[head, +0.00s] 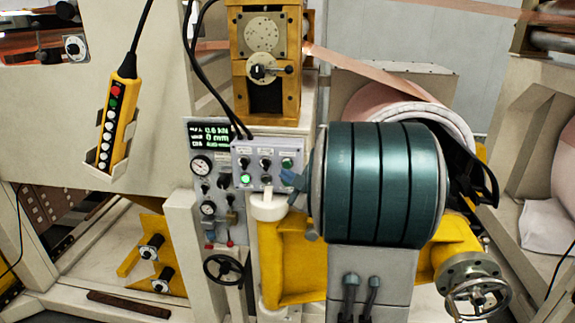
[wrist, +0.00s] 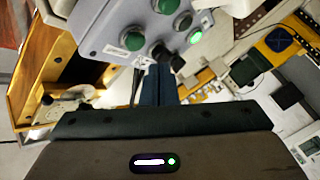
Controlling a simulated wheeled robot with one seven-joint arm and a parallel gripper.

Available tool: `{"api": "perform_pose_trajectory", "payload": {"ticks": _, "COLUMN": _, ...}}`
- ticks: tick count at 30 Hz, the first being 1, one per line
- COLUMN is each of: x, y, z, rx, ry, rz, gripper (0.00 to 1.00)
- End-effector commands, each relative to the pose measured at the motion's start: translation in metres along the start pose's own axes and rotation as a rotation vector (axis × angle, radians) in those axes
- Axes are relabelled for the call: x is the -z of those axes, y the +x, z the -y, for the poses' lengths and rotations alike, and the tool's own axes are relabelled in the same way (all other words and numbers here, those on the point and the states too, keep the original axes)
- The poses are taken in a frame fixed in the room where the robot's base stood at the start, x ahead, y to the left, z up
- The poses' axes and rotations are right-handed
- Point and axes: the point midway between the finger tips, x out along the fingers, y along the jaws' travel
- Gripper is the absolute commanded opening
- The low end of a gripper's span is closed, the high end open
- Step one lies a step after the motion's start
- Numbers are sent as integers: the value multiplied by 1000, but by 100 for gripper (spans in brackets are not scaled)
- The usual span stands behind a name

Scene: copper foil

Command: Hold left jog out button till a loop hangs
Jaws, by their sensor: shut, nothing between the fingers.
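The grey control box (head: 268,158) carries black knobs and green buttons. Its lower left green button (head: 246,179) is lit. The lit button also shows in the wrist view (wrist: 194,36), with unlit green buttons to its left. The labels are too small to read, so I cannot tell which is the left jog out button. My gripper (wrist: 160,70) is shut and empty. Its blue tips are close to the box's black knobs in the wrist view; contact is unclear. In the head view, the copper strip (head: 370,72) runs straight down to the roll (head: 405,108), with no hanging loop visible.
A display (head: 210,135) reads about 0.8 kN and 0 mm. Gauges and valves sit below it. A yellow pendant (head: 110,125) hangs at left. A yellow guide frame (head: 240,75) stands above the box. A handwheel (head: 478,298) is at lower right.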

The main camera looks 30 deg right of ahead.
Motion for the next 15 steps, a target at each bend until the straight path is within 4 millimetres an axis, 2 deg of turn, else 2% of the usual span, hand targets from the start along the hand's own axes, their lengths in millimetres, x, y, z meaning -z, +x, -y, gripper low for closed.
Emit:
{"api": "perform_pose_trajectory", "payload": {"ticks": 6, "x": -8, "y": 10, "z": -6, "rx": 1, "ry": 0, "rz": 0, "gripper": 0}}
{"api": "perform_pose_trajectory", "payload": {"ticks": 15, "x": -8, "y": 12, "z": -7, "rx": 1, "ry": 0, "rz": 0, "gripper": 0}}
